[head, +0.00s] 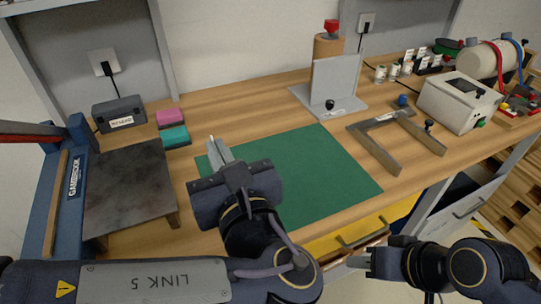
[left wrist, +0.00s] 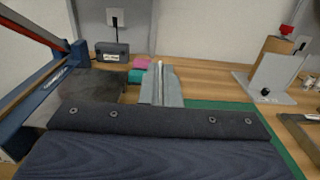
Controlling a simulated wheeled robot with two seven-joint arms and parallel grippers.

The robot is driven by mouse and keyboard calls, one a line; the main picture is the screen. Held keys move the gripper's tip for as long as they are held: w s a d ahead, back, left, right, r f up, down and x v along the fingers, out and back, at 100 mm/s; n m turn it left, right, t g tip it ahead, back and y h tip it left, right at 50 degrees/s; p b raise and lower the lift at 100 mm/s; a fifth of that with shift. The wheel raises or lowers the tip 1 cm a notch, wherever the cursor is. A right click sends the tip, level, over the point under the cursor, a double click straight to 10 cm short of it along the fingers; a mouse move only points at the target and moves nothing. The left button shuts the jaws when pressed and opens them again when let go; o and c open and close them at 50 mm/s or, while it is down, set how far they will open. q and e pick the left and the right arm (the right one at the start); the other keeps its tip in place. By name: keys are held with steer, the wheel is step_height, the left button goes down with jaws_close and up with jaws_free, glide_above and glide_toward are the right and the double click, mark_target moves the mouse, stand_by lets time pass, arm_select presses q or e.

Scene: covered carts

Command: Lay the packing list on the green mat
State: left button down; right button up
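The green mat (head: 325,170) lies flat on the wooden bench in the head view; its right edge strip also shows in the left wrist view (left wrist: 285,150). My left gripper (head: 219,150) is above the mat's far left corner, with its fingers pointing away toward the wall. In the left wrist view its fingers (left wrist: 161,82) lie close together, and I make out no sheet between them. My right gripper (head: 360,262) is low at the front of the bench, apart from the mat; its finger gap is unclear. I cannot pick out a packing list in either view.
A dark plate on a stand (head: 130,185), pink block (head: 170,116) and teal block (head: 175,136) are left of the mat. A grey angle plate (head: 335,85) stands behind it. A metal U-shaped frame (head: 378,150) lies right of it, before a white device (head: 458,102).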

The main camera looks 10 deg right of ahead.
arm_select(q)
steer(key=w+d+f+b, duration=0.1)
steer(key=w+d+f, duration=0.2)
steer(key=w+f, duration=1)
steer(key=shift+w+d+b, duration=0.2)
steer(key=shift+w+b, duration=0.15)
steer(key=shift+b, duration=0.05)
steer(key=shift+f+b, duration=0.35)
steer(key=c, duration=1.6)
jaws_free()
steer(key=shift+c, duration=0.2)
steer(key=shift+r, duration=0.15)
